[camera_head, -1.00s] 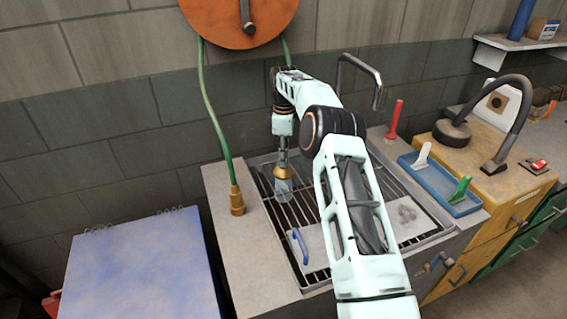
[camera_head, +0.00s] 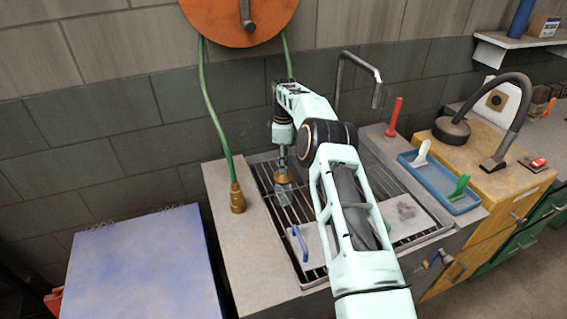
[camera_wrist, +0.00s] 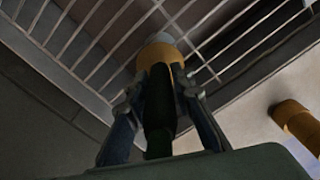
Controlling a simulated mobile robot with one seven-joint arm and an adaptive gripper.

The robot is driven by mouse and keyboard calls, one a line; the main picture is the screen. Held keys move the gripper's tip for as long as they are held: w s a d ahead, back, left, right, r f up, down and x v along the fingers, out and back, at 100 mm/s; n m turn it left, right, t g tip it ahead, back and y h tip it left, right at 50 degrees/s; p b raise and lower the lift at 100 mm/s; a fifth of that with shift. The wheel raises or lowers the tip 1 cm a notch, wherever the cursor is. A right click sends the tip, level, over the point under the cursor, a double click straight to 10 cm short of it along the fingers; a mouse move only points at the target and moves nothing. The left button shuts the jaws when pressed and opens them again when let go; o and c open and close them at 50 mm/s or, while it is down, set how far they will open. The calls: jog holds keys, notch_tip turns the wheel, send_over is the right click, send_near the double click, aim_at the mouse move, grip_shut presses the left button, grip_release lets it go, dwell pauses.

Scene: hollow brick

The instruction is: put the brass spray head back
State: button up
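A brass spray head (camera_wrist: 160,52) sits at the tips of my gripper (camera_wrist: 160,90) in the wrist view, with a dark shaft running back between the fingers. My gripper (camera_head: 283,160) is shut on it. In the head view the brass spray head (camera_head: 283,177) hangs over the sink grate (camera_head: 275,211), brass end down. A pale translucent patch (camera_head: 285,193) shows below it; I cannot tell if it is water or part of the head. A brass fitting (camera_head: 237,198) stands on the left ledge under a green hose, and it shows at right in the wrist view (camera_wrist: 297,125).
A grey slab with a blue handle (camera_head: 299,244) lies on the grate. A faucet (camera_head: 360,75) stands behind. A red-handled tool (camera_head: 394,117) and a blue tray (camera_head: 440,184) are at right. A blue box (camera_head: 140,270) stands at left. The left ledge is mostly clear.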

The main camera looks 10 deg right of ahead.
jog(key=o, duration=0.3)
jog(key=shift+r, duration=0.15)
notch_tip(320, 180, up, 12)
jog(key=shift+r+p, duration=0.1)
jog(key=shift+p, duration=0.45)
